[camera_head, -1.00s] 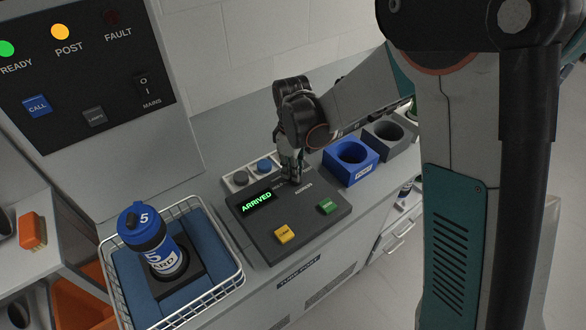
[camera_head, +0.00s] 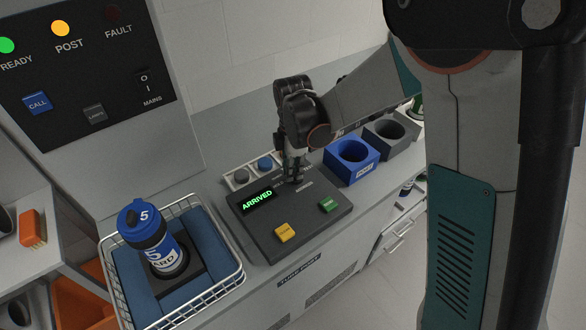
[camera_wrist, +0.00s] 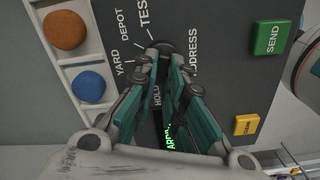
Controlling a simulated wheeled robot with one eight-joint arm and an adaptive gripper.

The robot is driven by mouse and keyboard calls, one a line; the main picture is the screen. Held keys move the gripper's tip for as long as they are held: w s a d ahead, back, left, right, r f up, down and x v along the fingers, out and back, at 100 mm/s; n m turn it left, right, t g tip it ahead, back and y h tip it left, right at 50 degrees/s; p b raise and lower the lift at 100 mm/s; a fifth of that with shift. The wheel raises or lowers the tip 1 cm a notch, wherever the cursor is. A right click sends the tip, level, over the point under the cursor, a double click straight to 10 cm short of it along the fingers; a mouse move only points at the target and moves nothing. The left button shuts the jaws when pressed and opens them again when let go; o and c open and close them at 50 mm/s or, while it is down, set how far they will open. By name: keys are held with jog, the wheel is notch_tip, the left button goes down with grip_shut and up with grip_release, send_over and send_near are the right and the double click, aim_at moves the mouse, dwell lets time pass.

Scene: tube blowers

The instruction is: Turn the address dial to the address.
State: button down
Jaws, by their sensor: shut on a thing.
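The address dial (camera_wrist: 163,46) is a dark round knob on the grey control panel (camera_head: 262,233). Printed words ring it in the wrist view, including YARD, DEPOT, TEST and HOLD, with ADDRESS beside it. My gripper (camera_head: 293,179) points down onto the panel's back part, and its fingers (camera_wrist: 165,62) are shut on the dial. The fingers hide most of the dial, and I cannot tell which word it points to. The panel's display (camera_head: 258,201) reads ARRIVED in green.
A green SEND button (camera_head: 328,205) and a yellow button (camera_head: 285,233) sit on the panel. A blue-capped carrier (camera_head: 146,228) stands in a wire basket (camera_head: 222,283) at left. A blue socket block (camera_head: 351,163) and a grey one (camera_head: 391,132) stand right of my gripper.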

dwell(0.5)
jog(key=c, duration=1.9)
grip_release()
jog(key=shift+c, duration=0.2)
jog(key=shift+r, duration=0.15)
notch_tip(320, 180, up, 12)
